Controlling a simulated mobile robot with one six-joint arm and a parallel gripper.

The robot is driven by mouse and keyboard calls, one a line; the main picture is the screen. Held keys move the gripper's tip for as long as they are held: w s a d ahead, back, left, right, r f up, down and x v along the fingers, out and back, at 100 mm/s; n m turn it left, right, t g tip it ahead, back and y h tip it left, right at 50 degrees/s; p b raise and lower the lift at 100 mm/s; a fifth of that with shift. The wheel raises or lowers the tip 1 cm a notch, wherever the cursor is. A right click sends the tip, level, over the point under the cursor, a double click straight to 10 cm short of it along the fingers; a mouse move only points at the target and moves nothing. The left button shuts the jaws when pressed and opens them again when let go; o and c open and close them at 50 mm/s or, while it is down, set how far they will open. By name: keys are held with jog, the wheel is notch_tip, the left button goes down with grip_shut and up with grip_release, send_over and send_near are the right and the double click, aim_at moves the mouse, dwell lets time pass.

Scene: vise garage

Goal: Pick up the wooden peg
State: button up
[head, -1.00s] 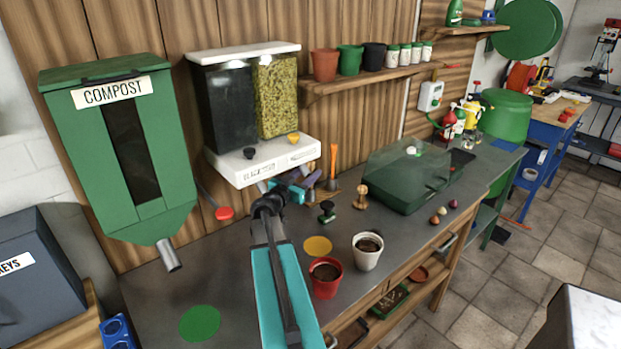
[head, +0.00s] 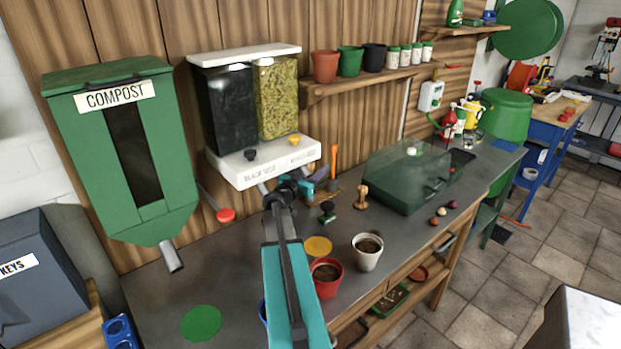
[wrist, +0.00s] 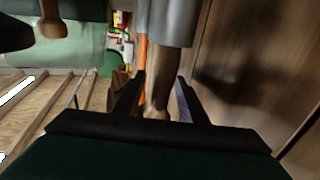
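In the wrist view, my gripper (wrist: 159,88) is open, with one dark finger on each side of a wooden shaft that looks like the wooden peg (wrist: 158,85). Gaps show between the shaft and both fingers. The shaft meets a grey cylinder (wrist: 175,22) at the top of the picture; I cannot tell whether this is part of it or a holder. In the head view, my gripper (head: 307,187) is by the upright tools under the seed dispenser, and the peg there is hidden or too small to tell.
An orange-handled tool (head: 334,158) stands close to my gripper. A dark green stamp (head: 327,212), a wooden knobbed piece (head: 361,196) and a green clear-lidded box (head: 405,180) are to the right. The seed dispenser (head: 265,163) is just above; red (head: 327,286) and white (head: 367,256) pots stand nearer.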

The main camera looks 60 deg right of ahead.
jog(key=shift+d, duration=0.1)
dwell(0.5)
grip_shut()
jog(key=shift+r, duration=0.2)
jog(key=shift+s+r+m+p, duration=0.2)
jog(key=shift+r+m+p, duration=0.1)
jog(key=shift+r+p, duration=0.6)
jog(key=shift+b, duration=0.3)
